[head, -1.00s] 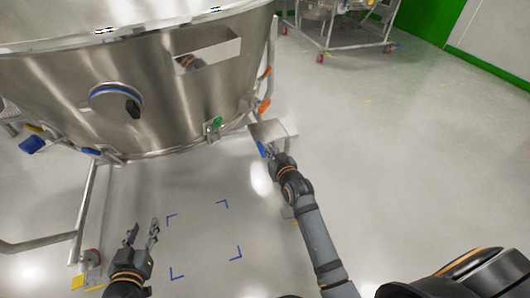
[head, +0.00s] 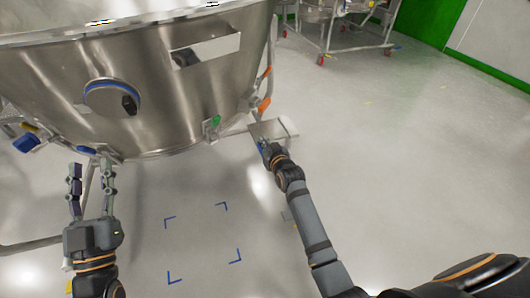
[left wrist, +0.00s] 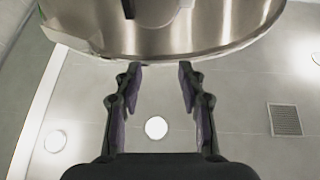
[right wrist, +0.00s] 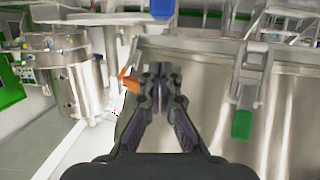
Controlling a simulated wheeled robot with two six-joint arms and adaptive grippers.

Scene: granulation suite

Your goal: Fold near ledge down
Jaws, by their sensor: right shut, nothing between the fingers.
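A small flat metal ledge (head: 272,129) sticks out beside the lower right side of the steel vessel (head: 165,90). It looks roughly level. My right gripper (head: 265,147) is at its near edge, shut and empty; I cannot tell whether it touches. In the right wrist view the right gripper's fingers (right wrist: 158,72) are together, with the vessel wall to their right. My left gripper (head: 91,168) is open and empty below the vessel's lower left edge. In the left wrist view the left gripper's fingers (left wrist: 158,70) are wide apart, with the vessel ahead.
Orange handles (head: 264,105) and a green latch (head: 215,121) are on the vessel's right side. A round port (head: 112,98) faces me. Blue corner marks (head: 169,222) lie on clear floor. A wheeled frame (head: 345,35) stands at the back. The right-hand floor is free.

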